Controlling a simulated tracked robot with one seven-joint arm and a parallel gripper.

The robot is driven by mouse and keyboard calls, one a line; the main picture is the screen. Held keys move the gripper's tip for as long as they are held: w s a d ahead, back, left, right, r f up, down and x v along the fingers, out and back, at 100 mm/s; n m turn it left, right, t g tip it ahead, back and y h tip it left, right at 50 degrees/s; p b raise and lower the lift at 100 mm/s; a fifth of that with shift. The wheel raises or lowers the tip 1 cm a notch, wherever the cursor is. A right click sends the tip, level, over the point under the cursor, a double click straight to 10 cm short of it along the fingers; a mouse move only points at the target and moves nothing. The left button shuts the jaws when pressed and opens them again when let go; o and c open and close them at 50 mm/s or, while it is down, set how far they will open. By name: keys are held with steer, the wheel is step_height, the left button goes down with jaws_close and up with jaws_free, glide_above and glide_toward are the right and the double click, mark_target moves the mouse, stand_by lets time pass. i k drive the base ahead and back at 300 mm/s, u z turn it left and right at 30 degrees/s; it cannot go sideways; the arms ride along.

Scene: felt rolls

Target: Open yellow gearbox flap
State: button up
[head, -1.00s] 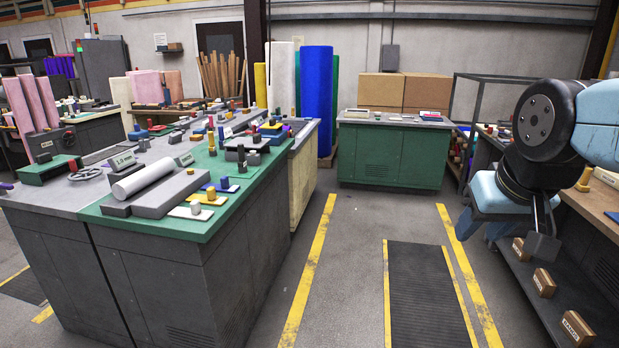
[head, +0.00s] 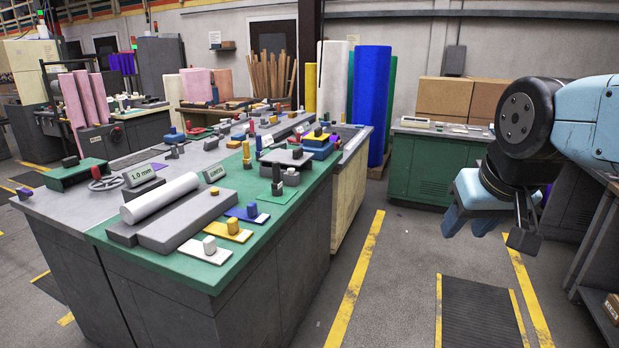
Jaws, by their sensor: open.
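A small yellow plate with a yellow knob (head: 230,230) lies flat near the front right of the green-topped bench in the head view. It sits between a blue plate with a knob (head: 248,213) and a white plate with a pale knob (head: 206,250). I cannot tell whether this yellow plate is the gearbox flap, and nothing is clearly marked as a gearbox. My gripper (head: 468,228) hangs in the air at the right, pointing down, open and empty. It is well to the right of the bench, apart from all the plates.
The bench (head: 190,285) also holds a white roll (head: 160,199) on grey blocks, a "1.0 mm" sign (head: 144,175) and several small coloured parts. A floor aisle with yellow lines (head: 355,280) is free to its right. A green cabinet (head: 433,168) stands behind my arm.

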mark_target(319, 135)
steer(key=u, duration=0.15)
steer(key=i, duration=1)
steer(key=u, duration=0.15)
steer(key=k, duration=0.6)
steer(key=z, duration=0.55)
steer(key=i, duration=1.55)
steer(key=u, duration=0.75)
